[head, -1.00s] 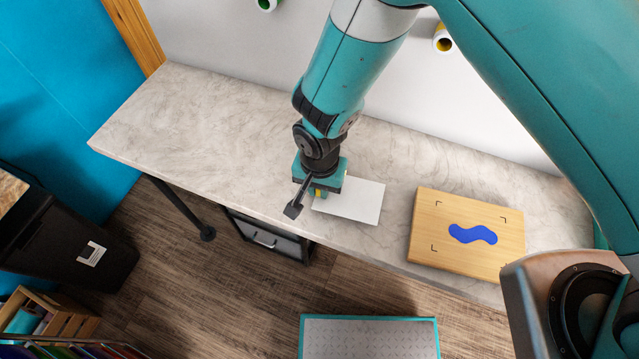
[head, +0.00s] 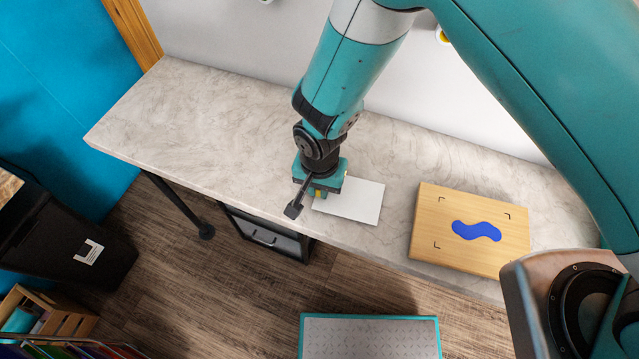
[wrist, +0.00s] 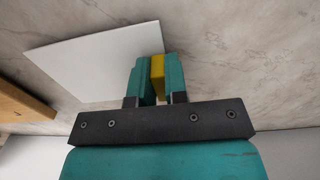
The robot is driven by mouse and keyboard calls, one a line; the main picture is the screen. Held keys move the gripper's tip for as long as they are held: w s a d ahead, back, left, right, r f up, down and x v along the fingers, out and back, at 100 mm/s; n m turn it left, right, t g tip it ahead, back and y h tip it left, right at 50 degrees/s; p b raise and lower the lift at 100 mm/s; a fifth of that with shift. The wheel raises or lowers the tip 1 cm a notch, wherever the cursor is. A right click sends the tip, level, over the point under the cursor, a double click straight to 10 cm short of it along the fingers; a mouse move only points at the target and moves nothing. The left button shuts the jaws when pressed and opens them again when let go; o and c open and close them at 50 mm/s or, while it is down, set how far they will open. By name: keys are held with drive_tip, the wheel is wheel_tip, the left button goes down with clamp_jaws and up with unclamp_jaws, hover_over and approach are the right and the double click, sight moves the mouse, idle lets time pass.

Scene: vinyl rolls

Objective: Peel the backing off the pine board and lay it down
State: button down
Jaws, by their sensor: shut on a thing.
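The pine board (head: 430,215) lies on the worktop at the right, with a blue wavy shape (head: 477,231) and dark corner marks on its top. The board's edge also shows at the left of the wrist view (wrist: 20,101). A blank white sheet, the backing (head: 362,201), is left of the board and apart from it. My gripper (head: 318,194) is at the sheet's left end, pointing down. In the wrist view the fingers (wrist: 157,80) are shut, with a yellow piece between them beside the sheet (wrist: 95,60). I cannot tell whether the sheet touches the worktop.
The marbled worktop (head: 190,120) is clear to the left of my gripper. A white wall runs along its back. A drawer unit (head: 262,236) stands beneath. A black bin (head: 70,235) and a wooden crate (head: 60,318) are at the left. A teal-edged grey mat (head: 369,318) lies in front.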

drive_tip(key=shift+f, duration=0.35)
idle(0.3)
unclamp_jaws()
idle(0.5)
drive_tip(key=shift+r, duration=0.1)
drive_tip(key=shift+r+p, duration=3)
drive_tip(key=shift+r, duration=1.45)
